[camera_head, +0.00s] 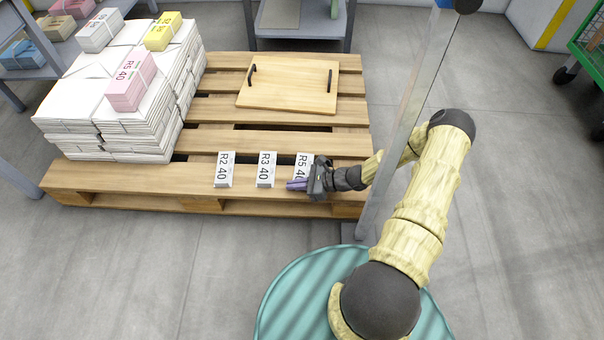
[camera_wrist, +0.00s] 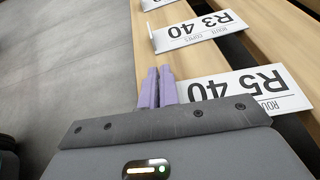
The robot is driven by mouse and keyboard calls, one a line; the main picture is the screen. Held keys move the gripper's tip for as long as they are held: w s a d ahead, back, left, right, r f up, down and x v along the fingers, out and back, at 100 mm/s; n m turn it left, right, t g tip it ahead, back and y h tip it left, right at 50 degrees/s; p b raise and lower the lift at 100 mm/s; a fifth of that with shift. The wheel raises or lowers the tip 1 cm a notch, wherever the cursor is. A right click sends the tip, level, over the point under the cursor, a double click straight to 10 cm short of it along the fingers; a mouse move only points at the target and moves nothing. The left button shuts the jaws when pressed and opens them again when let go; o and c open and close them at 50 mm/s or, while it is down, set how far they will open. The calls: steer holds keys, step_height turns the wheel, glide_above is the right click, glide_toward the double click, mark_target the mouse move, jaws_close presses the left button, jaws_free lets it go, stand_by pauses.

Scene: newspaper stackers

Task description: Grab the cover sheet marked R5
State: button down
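The cover sheet marked R5 (camera_head: 304,163) is a white card with black "R5 40" lettering. It lies at the right end of a row of cards on the pallet's front board, its lower part hidden by my gripper. The R5 sheet (camera_wrist: 256,88) shows large in the wrist view. My gripper (camera_head: 297,185) is low over the board at the sheet's near end. Its two purple fingers (camera_wrist: 158,87) are close together, right at the sheet's left edge in the wrist view. Whether any of the sheet is between them cannot be seen.
The R3 card (camera_head: 266,169) and R2 card (camera_head: 224,169) lie to the left on the wooden pallet (camera_head: 120,180). Wrapped white stacks (camera_head: 140,115) stand at the pallet's left. A wooden board with black handles (camera_head: 287,84) lies behind. A metal post (camera_head: 405,120) rises at right.

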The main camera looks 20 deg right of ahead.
step_height(320, 180, up, 18)
steer(key=p, duration=1.1)
